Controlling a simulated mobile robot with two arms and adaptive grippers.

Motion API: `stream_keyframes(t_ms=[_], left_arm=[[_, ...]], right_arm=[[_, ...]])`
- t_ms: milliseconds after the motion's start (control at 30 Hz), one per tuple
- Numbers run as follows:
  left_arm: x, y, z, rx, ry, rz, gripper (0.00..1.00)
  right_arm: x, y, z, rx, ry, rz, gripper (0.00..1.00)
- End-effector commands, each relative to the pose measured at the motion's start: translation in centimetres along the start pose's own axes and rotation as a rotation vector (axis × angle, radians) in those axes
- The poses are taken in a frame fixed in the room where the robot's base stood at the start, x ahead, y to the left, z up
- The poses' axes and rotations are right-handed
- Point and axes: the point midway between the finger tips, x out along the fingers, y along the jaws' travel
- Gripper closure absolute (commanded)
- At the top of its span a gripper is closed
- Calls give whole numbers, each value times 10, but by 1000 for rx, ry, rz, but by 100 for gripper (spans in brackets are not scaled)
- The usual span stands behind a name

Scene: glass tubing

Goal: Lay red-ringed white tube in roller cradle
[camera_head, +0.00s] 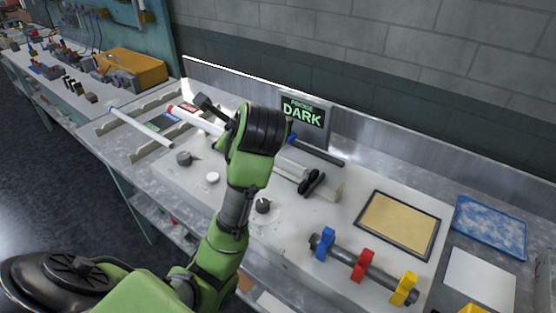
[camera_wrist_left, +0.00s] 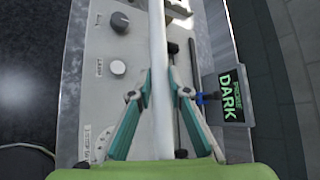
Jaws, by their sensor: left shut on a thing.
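A white tube (camera_head: 196,122) with a red ring near its far-left end runs behind my left gripper (camera_head: 256,130) in the head view. In the left wrist view the tube (camera_wrist_left: 158,45) runs lengthwise between the two fingers of my left gripper (camera_wrist_left: 159,84), which is shut on it. The fingertips are hidden in the head view. A grey and white rail-like fixture (camera_head: 325,192) with black parts lies just right of the gripper; I cannot tell for sure whether it is the roller cradle. My right gripper is not in view.
Another white tube (camera_head: 140,127) lies across a notched rack at left. A DARK display (camera_head: 304,117) stands at the back. A grey rod (camera_head: 343,256) with blue, red and yellow blocks lies at front right, near a tan framed pad (camera_head: 398,224). Knobs (camera_head: 263,205) stick up from the panel.

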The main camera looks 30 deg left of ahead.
Motion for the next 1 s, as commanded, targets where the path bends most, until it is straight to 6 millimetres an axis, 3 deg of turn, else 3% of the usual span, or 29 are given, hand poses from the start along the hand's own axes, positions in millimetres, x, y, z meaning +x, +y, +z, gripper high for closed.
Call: stream_keyframes(t_ms=[200,300,500,767,1000], left_arm=[[27,-31,-43,5,3,4,100],[41,-42,-63,5,3,5,100],[69,-45,-98,5,1,4,100],[85,-47,-118,3,1,2,100],[102,-31,-134,2,0,1,100]], right_arm=[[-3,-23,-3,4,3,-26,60],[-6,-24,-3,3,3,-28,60],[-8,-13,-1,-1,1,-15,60],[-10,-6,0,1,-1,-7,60],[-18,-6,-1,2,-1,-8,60]])
